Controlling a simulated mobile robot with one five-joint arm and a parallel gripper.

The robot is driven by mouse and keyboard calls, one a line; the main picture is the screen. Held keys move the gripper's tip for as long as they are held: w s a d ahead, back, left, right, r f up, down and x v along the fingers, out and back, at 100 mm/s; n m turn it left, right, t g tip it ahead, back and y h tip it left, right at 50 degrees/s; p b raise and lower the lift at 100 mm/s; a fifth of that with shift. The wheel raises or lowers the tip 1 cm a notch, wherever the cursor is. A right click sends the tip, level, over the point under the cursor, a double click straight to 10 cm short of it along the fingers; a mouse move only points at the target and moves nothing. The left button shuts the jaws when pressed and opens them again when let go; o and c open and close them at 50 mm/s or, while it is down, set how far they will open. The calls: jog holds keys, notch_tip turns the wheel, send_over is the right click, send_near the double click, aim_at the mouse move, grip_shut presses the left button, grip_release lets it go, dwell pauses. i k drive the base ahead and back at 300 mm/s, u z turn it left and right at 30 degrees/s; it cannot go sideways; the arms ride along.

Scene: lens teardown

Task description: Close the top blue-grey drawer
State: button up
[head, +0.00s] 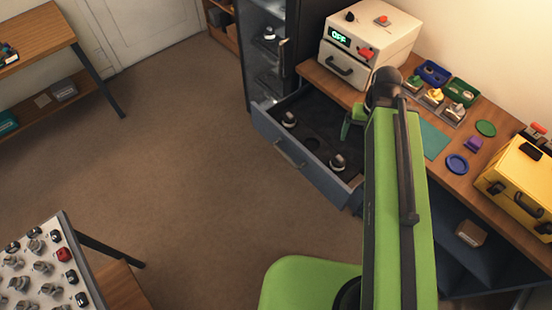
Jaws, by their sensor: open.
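The top blue-grey drawer (274,137) stands pulled out from under the wooden workbench, its front with a bar handle (289,153) facing the open floor. Inside it, on a dark lining, one small lens-like part (289,119) sits near the left end and another (338,162) near the front right. My green gripper (352,123) is at the drawer's right rear, by the bench edge, partly hidden behind my arm. It is open, and nothing shows between its fingers. I cannot tell whether it touches the drawer.
On the workbench (434,140) are a white box reading OFF (367,43), small coloured trays (432,73) and a yellow case (519,180). A dark glass-fronted cabinet (269,60) stands left of the drawer. Carpeted floor (190,150) before the drawer is clear. A parts table (45,265) is lower left.

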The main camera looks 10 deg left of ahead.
aim_at(309, 147)
jog(key=u, duration=5.25)
jog(key=i, duration=0.15)
jog(key=z, duration=1.75)
jog(key=k, duration=1.3)
jog(key=z, duration=0.65)
jog(key=i, duration=1)
jog(key=u, duration=0.1)
